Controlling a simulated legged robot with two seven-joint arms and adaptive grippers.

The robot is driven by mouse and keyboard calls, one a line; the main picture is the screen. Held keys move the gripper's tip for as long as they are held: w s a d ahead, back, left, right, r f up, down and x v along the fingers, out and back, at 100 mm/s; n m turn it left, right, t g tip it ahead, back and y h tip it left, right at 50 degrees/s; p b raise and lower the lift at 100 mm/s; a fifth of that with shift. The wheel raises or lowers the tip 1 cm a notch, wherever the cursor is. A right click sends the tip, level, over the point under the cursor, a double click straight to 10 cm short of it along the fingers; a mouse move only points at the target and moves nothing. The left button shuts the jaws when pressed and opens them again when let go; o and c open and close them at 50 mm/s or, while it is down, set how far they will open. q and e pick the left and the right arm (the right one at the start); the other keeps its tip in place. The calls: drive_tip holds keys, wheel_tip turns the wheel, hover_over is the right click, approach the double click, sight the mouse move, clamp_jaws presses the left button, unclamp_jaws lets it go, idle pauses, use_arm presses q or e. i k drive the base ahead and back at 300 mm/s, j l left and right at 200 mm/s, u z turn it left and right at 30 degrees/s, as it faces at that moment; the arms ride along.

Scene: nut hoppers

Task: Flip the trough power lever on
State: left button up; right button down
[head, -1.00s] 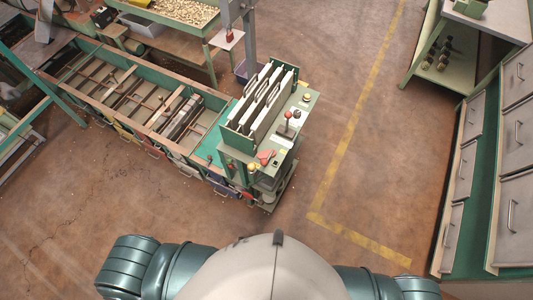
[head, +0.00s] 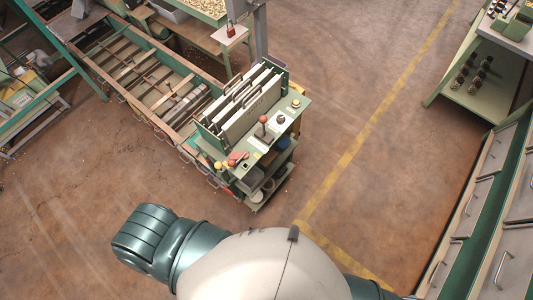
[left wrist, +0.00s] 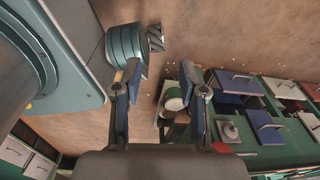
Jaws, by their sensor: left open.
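The sorting trough (head: 140,75) runs from the upper left to a control end with a grey-green panel (head: 258,143). On this panel stands an upright lever with a red ball knob (head: 263,119). A red handle (head: 237,158) lies near the panel's front left corner. Which of them is the power lever I cannot tell. My left gripper (left wrist: 160,108) shows in the left wrist view with its two fingers apart and nothing between them. It is away from the panel, and both levers are out of that view. My right gripper is in no view.
White upright plates (head: 243,100) stand in a green frame behind the panel. A low shelf (head: 480,80) and grey drawers (head: 480,200) line the right side. Bare floor with a yellow line (head: 350,150) lies between them.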

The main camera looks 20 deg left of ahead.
sight(235, 155)
drive_tip(key=u, duration=1.6)
